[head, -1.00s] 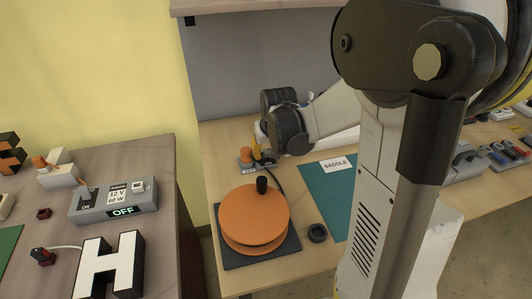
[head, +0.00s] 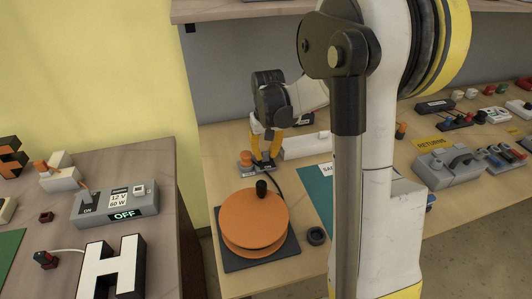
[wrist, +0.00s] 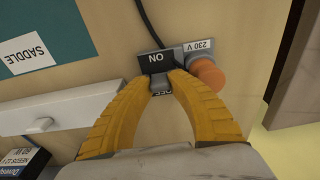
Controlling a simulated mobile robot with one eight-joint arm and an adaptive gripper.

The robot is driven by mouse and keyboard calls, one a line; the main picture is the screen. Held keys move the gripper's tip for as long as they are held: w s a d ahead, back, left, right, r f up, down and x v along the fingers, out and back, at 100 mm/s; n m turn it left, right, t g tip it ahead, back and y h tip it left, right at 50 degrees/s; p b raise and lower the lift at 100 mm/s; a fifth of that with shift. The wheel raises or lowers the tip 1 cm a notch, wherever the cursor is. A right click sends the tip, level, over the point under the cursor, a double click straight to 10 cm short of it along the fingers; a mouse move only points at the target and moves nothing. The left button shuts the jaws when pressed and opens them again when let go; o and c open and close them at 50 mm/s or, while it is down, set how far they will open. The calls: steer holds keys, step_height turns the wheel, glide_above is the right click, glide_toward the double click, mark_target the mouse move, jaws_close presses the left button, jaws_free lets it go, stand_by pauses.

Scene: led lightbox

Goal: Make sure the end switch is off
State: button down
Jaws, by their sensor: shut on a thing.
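The switch (wrist: 156,62) in the wrist view is a small grey and black unit with a white 230 V tag, an orange knob (wrist: 208,74) and a black cable. Its ON label is on the far side; the OFF label is partly hidden between the fingers. My gripper (wrist: 161,79) has its yellow fingertips closed around the switch's small grey lever. In the head view my gripper (head: 264,161) reaches down to this switch, with the orange knob (head: 246,157) just left. The lever's exact tilt is hidden.
An orange turntable (head: 254,217) on a dark base stands in front of the switch. A white bar (wrist: 62,116) lies beside my gripper, near the teal mat (wrist: 62,30). A grey supply box (head: 118,203) reading OFF is on the left table.

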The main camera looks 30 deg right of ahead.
steer(key=g, duration=0.2)
steer(key=w+g+y, duration=0.1)
steer(key=g, duration=0.2)
steer(key=shift+w+d+f, duration=0.15)
steer(key=shift+w+d, duration=0.05)
stand_by(0.5)
steer(key=c, duration=1.5)
jaws_free()
steer(key=v, duration=1.2)
steer(key=shift+d, duration=0.2)
steer(key=shift+w, duration=0.1)
